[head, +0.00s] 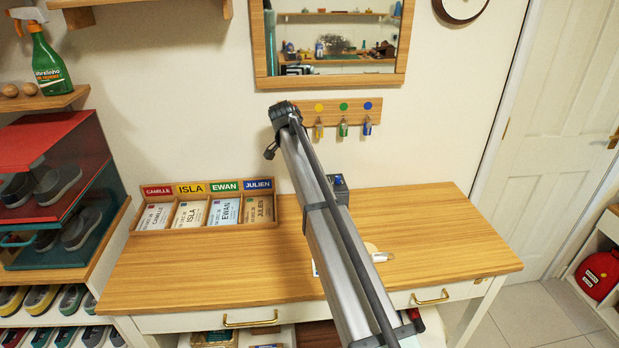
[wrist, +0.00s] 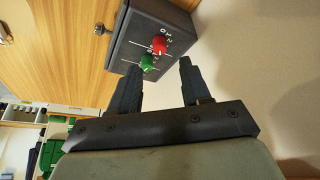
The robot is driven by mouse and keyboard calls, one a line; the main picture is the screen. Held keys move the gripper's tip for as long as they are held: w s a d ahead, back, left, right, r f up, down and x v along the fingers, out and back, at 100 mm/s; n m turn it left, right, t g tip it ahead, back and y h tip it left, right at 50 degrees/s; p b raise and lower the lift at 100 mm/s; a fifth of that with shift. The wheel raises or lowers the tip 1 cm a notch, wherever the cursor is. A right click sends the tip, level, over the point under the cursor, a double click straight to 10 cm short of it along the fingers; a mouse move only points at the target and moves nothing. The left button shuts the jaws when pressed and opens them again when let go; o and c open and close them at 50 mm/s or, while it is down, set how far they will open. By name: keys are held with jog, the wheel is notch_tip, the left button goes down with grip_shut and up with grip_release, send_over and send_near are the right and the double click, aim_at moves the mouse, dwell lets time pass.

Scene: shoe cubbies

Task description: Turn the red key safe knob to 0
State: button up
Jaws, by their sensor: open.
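The dark grey key safe (wrist: 128,35) shows in the wrist view with a red knob (wrist: 159,45) and a green knob (wrist: 148,64) on its face. White digits and lines are marked beside the knobs. The red knob has a pale mark, but its exact setting is too small to read. My gripper (wrist: 159,65) is open and empty, its two fingers apart and pointing toward the face. The knobs appear between the fingertips, with the red one beyond the green one; contact is not visible. In the head view the safe (head: 340,189) stands on the desk, partly hidden behind my arm.
The wooden desk (head: 430,230) is mostly clear at right. A card tray (head: 205,208) with name labels stands at its back left. A key rack (head: 340,112) with several hanging tags is on the wall below a mirror (head: 261,45). A white-tagged item (head: 381,257) lies beside my arm.

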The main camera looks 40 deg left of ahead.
jog(key=shift+x, duration=3.6)
grip_shut()
